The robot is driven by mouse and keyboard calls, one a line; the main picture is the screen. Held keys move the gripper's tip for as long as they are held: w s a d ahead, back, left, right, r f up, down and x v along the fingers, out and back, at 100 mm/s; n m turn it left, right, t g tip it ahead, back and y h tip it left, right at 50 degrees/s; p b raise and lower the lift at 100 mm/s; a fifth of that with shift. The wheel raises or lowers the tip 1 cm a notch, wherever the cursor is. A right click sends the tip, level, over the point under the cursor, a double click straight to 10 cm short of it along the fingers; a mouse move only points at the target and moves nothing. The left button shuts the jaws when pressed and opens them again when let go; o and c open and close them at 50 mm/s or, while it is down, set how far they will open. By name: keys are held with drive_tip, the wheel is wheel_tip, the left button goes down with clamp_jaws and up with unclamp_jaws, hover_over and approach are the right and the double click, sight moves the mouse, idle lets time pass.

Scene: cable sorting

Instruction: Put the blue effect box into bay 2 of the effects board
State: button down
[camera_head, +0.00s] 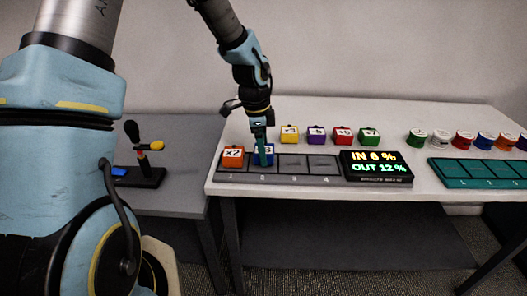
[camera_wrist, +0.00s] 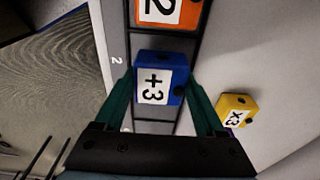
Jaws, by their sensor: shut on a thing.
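The blue effect box (camera_wrist: 177,77), labelled +3, is between the fingers of my gripper (camera_wrist: 160,95). In the head view the blue box (camera_head: 269,155) is partly hidden behind my gripper (camera_head: 260,150). It is at bay 2 of the effects board (camera_head: 280,181), right beside the orange box. I cannot tell whether it rests fully on the bay floor. The orange box (camera_head: 233,154), labelled x2, sits in bay 1; it also shows at the top of the wrist view (camera_wrist: 168,8). Bays 3 and 4 (camera_head: 322,162) are empty.
Yellow (camera_head: 290,134), purple (camera_head: 316,134), red (camera_head: 342,135) and green (camera_head: 369,136) boxes stand in a row behind the board. A display (camera_head: 376,167) reads IN 6 %, OUT 12 %. Several round pieces and a teal board (camera_head: 480,171) are at the right.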

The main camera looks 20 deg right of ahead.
drive_tip(key=shift+f, duration=0.55)
drive_tip(key=shift+f, duration=0.15)
unclamp_jaws()
wheel_tip(320, 180, up, 12)
drive_tip(key=a+b, duration=0.1)
drive_tip(key=b, duration=0.1)
drive_tip(key=s+a+f+n+t, duration=0.1)
drive_tip(key=s+a+n, duration=0.1)
drive_tip(key=a+n, duration=0.9)
drive_tip(key=s+a+f+n+t+y, duration=0.1)
drive_tip(key=s+a+n, duration=0.1)
drive_tip(key=a+n, duration=0.9)
drive_tip(key=a, duration=0.7)
